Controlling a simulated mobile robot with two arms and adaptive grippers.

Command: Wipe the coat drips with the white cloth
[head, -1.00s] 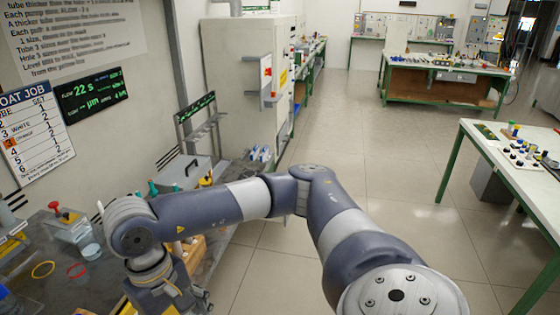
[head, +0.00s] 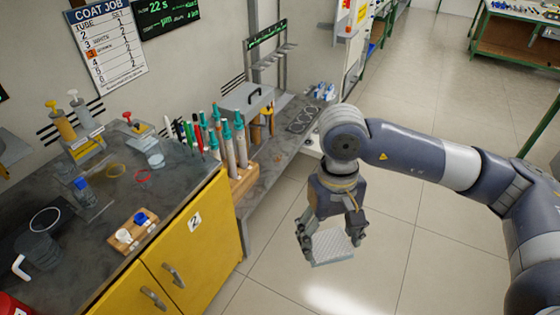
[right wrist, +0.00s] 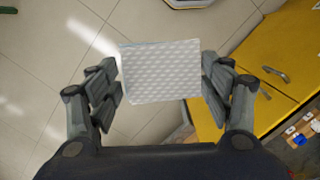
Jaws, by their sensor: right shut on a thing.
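The white cloth (head: 332,247) is a light, dimpled, flat pad. My right gripper (head: 331,236) is shut on it and holds it over open floor, right of the yellow cabinet. In the right wrist view the cloth (right wrist: 160,72) sits between the two fingers. My left gripper is not in view.
A rack of teal-topped tubes (head: 228,140) stands between the gripper and the marks. The floor (head: 385,270) is clear.

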